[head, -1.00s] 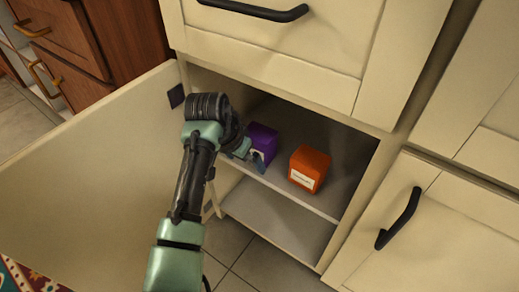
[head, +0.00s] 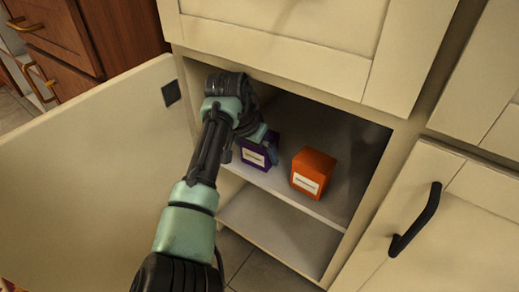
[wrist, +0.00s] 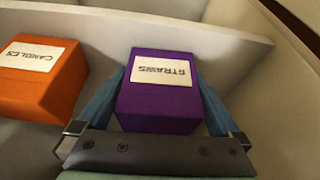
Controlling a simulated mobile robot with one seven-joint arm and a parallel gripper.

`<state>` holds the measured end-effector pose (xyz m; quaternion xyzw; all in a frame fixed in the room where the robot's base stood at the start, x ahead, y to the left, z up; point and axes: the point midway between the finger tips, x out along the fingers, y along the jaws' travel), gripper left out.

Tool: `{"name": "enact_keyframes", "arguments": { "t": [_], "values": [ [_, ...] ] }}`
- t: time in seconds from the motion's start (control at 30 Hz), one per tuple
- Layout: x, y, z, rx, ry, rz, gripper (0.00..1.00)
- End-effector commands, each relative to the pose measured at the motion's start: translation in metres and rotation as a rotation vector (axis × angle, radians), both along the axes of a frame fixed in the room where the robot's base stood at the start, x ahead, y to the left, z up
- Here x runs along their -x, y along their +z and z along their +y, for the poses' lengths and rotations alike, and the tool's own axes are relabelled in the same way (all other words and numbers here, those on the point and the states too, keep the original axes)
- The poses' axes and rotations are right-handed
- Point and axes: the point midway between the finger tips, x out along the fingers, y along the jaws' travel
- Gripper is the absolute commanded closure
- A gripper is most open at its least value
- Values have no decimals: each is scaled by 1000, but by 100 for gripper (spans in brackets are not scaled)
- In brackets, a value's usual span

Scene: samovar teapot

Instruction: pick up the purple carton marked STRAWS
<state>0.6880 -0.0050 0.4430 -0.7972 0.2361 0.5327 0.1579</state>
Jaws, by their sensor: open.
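The purple carton (head: 254,156) stands on the upper shelf of the open cabinet, left of an orange carton. In the wrist view the purple carton (wrist: 158,108) shows its white STRAWS label, upside down in the picture. My gripper (wrist: 160,82) is open, with one blue finger on each side of the purple carton. The fingers lie close along its sides; I cannot tell whether they touch it. In the head view my gripper (head: 256,146) reaches into the cabinet from the left and partly covers the carton.
The orange carton (head: 312,172), marked CANDLES in the wrist view (wrist: 38,78), stands close by on the same shelf (head: 285,190). The open cabinet door (head: 90,180) is at left. A drawer front (head: 280,40) is above. The lower shelf space (head: 280,235) looks empty.

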Motion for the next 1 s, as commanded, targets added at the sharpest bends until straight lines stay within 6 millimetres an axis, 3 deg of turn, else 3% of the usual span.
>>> {"name": "enact_keyframes", "arguments": {
  "t": [0.07,0.43,1.0],
  "values": [
    [0,0,0,0,0,0,7],
    [0,0,0,0,0,0,74],
    [0,7,0,1,1,1,75]
  ]
}}
